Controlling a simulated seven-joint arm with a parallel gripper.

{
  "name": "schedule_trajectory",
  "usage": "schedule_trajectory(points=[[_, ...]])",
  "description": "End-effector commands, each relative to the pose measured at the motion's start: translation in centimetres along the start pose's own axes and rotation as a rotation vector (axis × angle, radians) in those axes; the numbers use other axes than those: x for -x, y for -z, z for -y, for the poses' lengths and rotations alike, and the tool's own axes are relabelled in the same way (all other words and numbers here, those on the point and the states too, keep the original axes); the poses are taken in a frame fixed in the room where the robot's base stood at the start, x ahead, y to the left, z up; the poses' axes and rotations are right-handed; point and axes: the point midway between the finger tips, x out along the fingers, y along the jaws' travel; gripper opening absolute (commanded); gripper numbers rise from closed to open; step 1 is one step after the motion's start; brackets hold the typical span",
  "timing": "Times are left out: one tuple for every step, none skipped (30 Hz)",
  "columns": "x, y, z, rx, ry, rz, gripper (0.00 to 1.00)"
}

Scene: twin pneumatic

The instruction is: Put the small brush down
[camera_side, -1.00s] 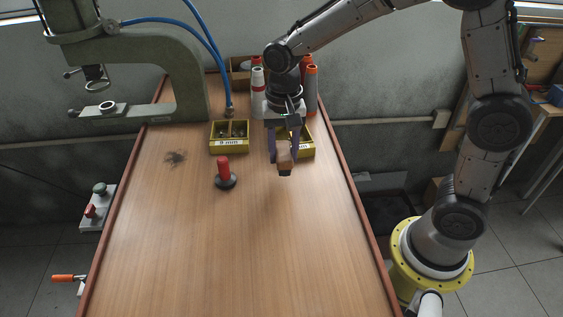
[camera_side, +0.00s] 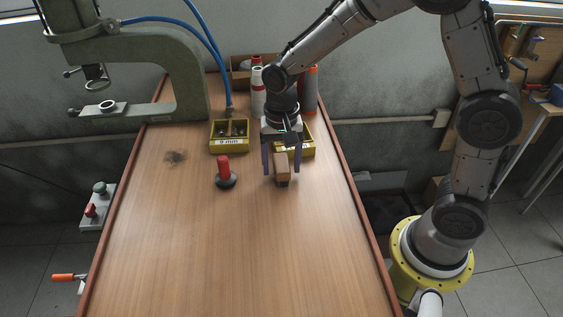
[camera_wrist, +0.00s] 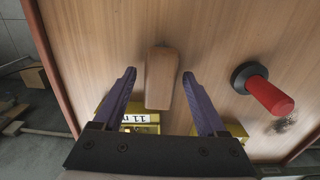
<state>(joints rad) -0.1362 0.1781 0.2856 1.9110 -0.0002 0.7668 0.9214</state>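The small brush (camera_side: 282,167) has a wooden body with a dark lower end and appears to stand on the wooden table, right of the red-handled tool. My gripper (camera_side: 281,172) is open above and around it, with one purple finger on each side. In the wrist view the brush (camera_wrist: 160,80) lies between the spread fingertips (camera_wrist: 159,73), with a visible gap on both sides. The brush's underside is hidden.
The red-handled tool (camera_side: 223,172) stands left of the brush. Two yellow bins (camera_side: 230,149) (camera_side: 308,155) are behind, the right one partly hidden by my gripper. Bottles (camera_side: 311,92) stand farther back. A green press (camera_side: 185,85) is at the left. The front table is clear.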

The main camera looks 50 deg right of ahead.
Motion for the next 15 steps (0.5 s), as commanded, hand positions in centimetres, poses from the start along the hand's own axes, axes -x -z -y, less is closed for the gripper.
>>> schedule_trajectory(points=[[0.0, 0.0, 0.0, 0.000, 0.000, 0.000, 0.74], [0.0, 0.0, 0.0, 0.000, 0.000, 0.000, 0.74], [0.0, 0.0, 0.0, 0.000, 0.000, 0.000, 0.74], [0.0, 0.0, 0.0, 0.000, 0.000, 0.000, 0.74], [0.0, 0.0, 0.0, 0.000, 0.000, 0.000, 0.74], [0.1, 0.0, 0.0, 0.000, 0.001, 0.000, 0.74], [0.2, 0.0, 0.0, 0.000, 0.001, -0.001, 0.74], [0.4, 0.0, 0.0, 0.000, 0.002, -0.001, 0.74], [0.7, 0.0, 0.1, 0.000, 0.003, -0.002, 0.74], [1.1, 0.1, 0.1, 0.000, 0.003, -0.002, 0.74], [1.5, 0.1, 0.1, 0.000, 0.003, -0.003, 0.74], [2.1, 0.1, 0.1, 0.000, 0.005, -0.004, 0.74], [2.6, 0.1, 0.1, 0.000, 0.005, -0.004, 0.74], [3.2, 0.1, 0.1, 0.000, 0.006, -0.005, 0.74], [4.1, 0.1, 0.1, 0.000, 0.006, -0.005, 0.74]])
